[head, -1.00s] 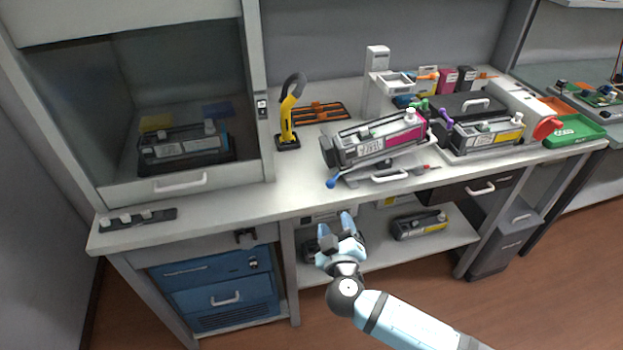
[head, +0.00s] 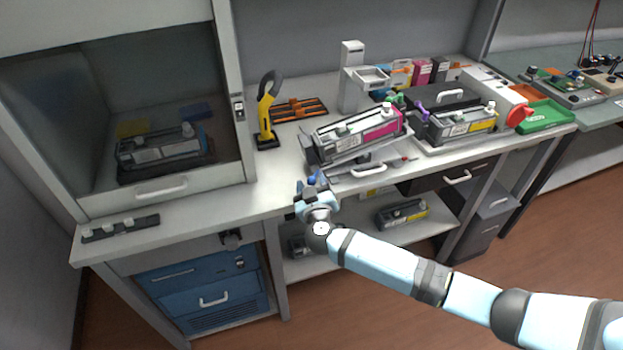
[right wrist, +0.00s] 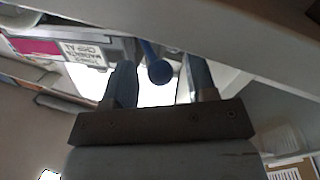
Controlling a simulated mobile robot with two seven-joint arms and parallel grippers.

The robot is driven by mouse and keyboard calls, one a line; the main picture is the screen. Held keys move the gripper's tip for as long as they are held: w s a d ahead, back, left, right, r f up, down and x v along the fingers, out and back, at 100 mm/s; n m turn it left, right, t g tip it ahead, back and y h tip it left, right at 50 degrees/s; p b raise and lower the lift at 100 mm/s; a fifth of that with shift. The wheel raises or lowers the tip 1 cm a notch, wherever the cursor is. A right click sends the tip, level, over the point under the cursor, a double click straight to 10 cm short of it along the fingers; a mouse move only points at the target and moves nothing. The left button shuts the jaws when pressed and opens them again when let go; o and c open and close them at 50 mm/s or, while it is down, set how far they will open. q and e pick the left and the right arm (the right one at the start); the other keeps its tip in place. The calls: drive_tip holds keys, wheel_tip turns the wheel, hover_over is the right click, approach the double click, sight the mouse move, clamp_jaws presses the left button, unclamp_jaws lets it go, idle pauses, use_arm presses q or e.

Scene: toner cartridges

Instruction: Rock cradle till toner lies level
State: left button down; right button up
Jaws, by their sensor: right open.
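The toner cartridge with a magenta label (head: 378,123) lies in the grey rocking cradle (head: 348,156) on the bench, tilted with its left end lower. Its magenta band also shows in the right wrist view (right wrist: 36,47). A blue-knobbed lever (right wrist: 158,71) shows between my right fingers in the right wrist view. My right gripper (head: 312,185) is open at the bench's front edge, just below the cradle's left end; in the right wrist view (right wrist: 160,85) its fingers stand on either side of the knob, with gaps. The toner inside is hidden. My left gripper is not in view.
A yellow hand tool (head: 267,112) stands left of the cradle. A yellow-labelled cartridge (head: 464,124) sits on a tray to the right. A glass-fronted cabinet (head: 160,188) stands at left. The bench front between cabinet and cradle is clear.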

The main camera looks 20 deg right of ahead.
drive_tip(key=shift+w+d, duration=0.1)
drive_tip(key=shift+w, duration=0.55)
